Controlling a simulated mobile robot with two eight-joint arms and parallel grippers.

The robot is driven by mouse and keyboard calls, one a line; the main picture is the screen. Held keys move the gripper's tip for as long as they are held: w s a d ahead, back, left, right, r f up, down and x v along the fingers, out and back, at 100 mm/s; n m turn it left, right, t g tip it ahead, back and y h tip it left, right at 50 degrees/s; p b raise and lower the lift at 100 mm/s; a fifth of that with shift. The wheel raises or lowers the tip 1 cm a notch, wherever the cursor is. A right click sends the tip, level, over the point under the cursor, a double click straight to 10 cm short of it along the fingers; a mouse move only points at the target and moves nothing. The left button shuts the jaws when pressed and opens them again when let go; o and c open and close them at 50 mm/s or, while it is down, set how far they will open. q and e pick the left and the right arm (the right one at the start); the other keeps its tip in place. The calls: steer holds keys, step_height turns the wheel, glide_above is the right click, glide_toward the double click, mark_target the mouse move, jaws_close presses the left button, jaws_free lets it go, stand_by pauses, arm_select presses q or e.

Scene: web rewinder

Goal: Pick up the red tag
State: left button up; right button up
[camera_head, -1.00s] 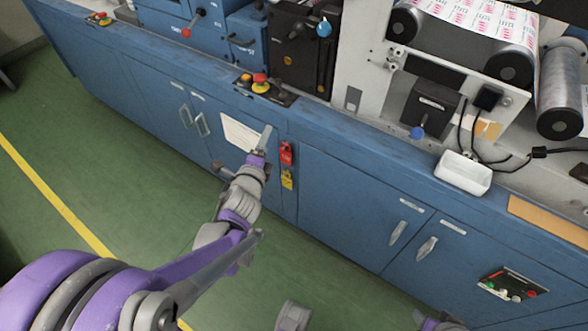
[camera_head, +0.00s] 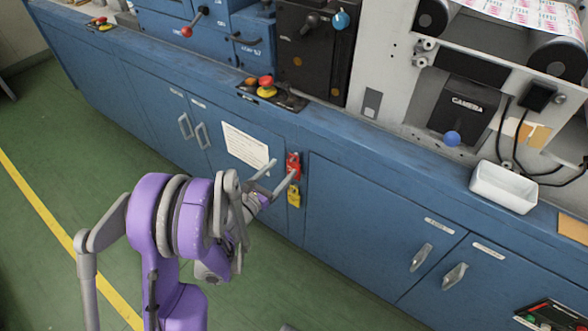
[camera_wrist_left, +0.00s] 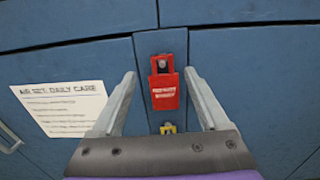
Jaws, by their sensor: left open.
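The red tag (camera_head: 293,166) hangs on the narrow blue panel between the cabinet doors, above a yellow tag (camera_head: 294,196). In the left wrist view the red tag (camera_wrist_left: 165,90) hangs on a small peg and carries white lettering. The yellow tag (camera_wrist_left: 168,128) shows partly below it, above my wrist. My left gripper (camera_head: 283,172) is open, its two fingers pointing at the panel. In the left wrist view the fingers of my left gripper (camera_wrist_left: 162,76) stand on either side of the red tag, apart from it. My right gripper is not in view.
A white paper sheet (camera_head: 246,147) is on the door left of the tags. A control box with red and yellow buttons (camera_head: 267,88) sits on the ledge above. A white tray (camera_head: 504,187) stands on the ledge at right. Green floor (camera_head: 75,215) is clear at left.

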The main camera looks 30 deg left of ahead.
mark_target(291, 159)
arm_select(q)
steer(key=w, duration=0.5)
steer(key=shift+d+b, duration=0.3)
steer(key=shift+d, duration=0.05)
steer(key=shift+c, duration=0.3)
jaws_close()
